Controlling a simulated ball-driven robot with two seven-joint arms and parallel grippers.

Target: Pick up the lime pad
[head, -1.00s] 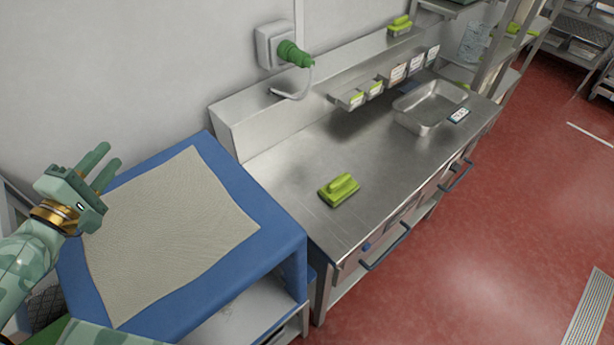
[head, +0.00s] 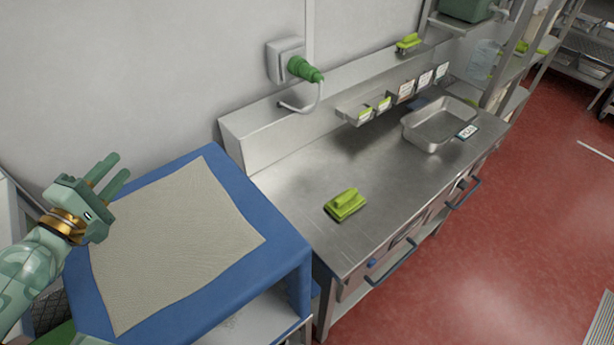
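A lime pad (head: 345,204) with a raised grip on top lies on the steel counter (head: 300,185), near its front left part. Another lime pad (head: 409,41) lies on the ledge behind the counter. My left gripper (head: 112,170) is open and empty, above the left side of the blue table, well to the left of the pad on the counter. My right gripper is not in view.
A blue table (head: 285,262) with a beige mat (head: 170,240) stands left of the counter. A steel tray (head: 437,135) sits at the counter's far right. A green plug (head: 305,70) is in the wall socket. Red floor (head: 510,240) in front is clear.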

